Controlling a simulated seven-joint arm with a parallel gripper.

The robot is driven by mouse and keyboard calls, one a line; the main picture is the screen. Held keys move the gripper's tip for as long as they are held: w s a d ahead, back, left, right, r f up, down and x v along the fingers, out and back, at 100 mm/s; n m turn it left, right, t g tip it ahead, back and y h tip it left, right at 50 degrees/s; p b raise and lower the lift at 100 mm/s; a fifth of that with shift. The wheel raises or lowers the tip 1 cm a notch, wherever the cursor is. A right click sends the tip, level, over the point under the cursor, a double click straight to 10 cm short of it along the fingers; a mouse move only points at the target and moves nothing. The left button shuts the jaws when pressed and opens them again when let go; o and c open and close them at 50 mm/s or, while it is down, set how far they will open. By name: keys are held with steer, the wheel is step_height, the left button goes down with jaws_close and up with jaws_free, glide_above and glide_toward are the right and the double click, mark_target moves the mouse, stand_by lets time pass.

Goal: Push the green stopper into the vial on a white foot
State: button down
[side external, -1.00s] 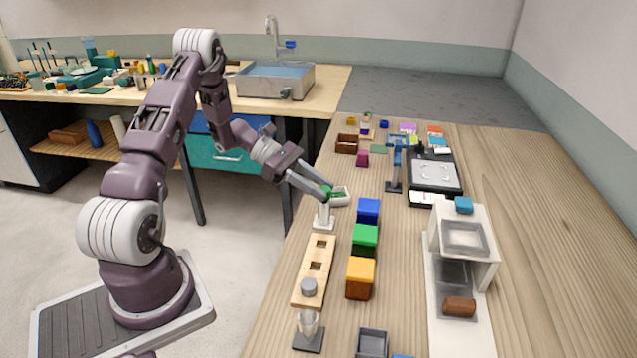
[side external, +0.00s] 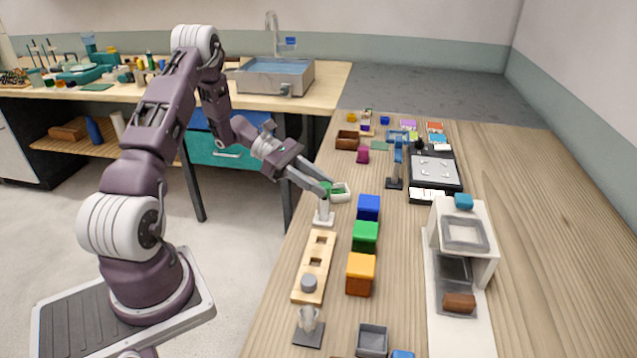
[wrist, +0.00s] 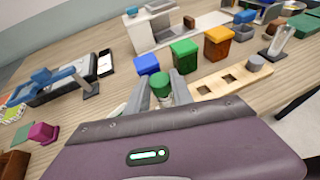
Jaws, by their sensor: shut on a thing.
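The green stopper (wrist: 159,84) is held between the two fingers of my gripper (wrist: 162,92) in the wrist view. In the side view my gripper (side external: 325,187) is shut on the stopper, right at the top of the vial on a white foot (side external: 323,212). The vial stands upright near the table's left edge. The fingers hide where the stopper meets the vial's mouth, so I cannot tell how deep it sits. A small white dish with green inside (side external: 341,192) lies just right of the fingers.
Blue (side external: 368,207), green (side external: 365,236) and orange (side external: 361,274) boxes stand in a row right of the vial. A wooden block with square holes (side external: 314,267) lies in front of it. A blue-headed stand (side external: 395,170) stands behind right.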

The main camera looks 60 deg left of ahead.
steer(key=shift+f, duration=0.55)
steer(key=c, duration=1.4)
jaws_free()
steer(key=v, duration=1.1)
